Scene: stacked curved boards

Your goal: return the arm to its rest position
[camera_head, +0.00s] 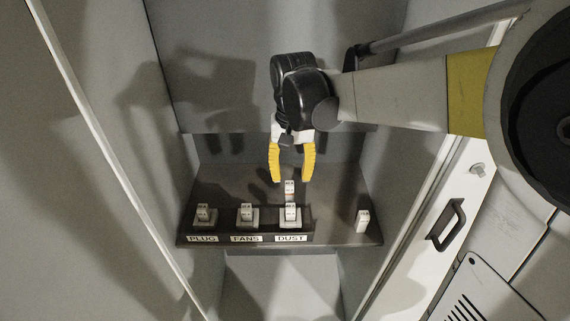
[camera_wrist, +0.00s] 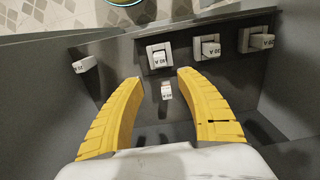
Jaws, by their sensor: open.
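My gripper (camera_head: 291,179) is open, its two yellow fingers pointing down over the dark shelf, just behind the DUST position. In the wrist view its fingertips (camera_wrist: 160,76) are apart with nothing held between them. A small white block (camera_head: 289,187) stands on the shelf below the fingers; it shows between them in the wrist view (camera_wrist: 167,91). My arm reaches in from the right, stretched across the cabinet opening. Whether a fingertip touches anything is not clear.
White blocks sit in holders at PLUG (camera_head: 203,213), FANS (camera_head: 246,212) and DUST (camera_head: 290,213). Another white block (camera_head: 362,221) stands at the shelf's right end. Cabinet walls enclose both sides; a door with a black handle (camera_head: 446,225) is at right.

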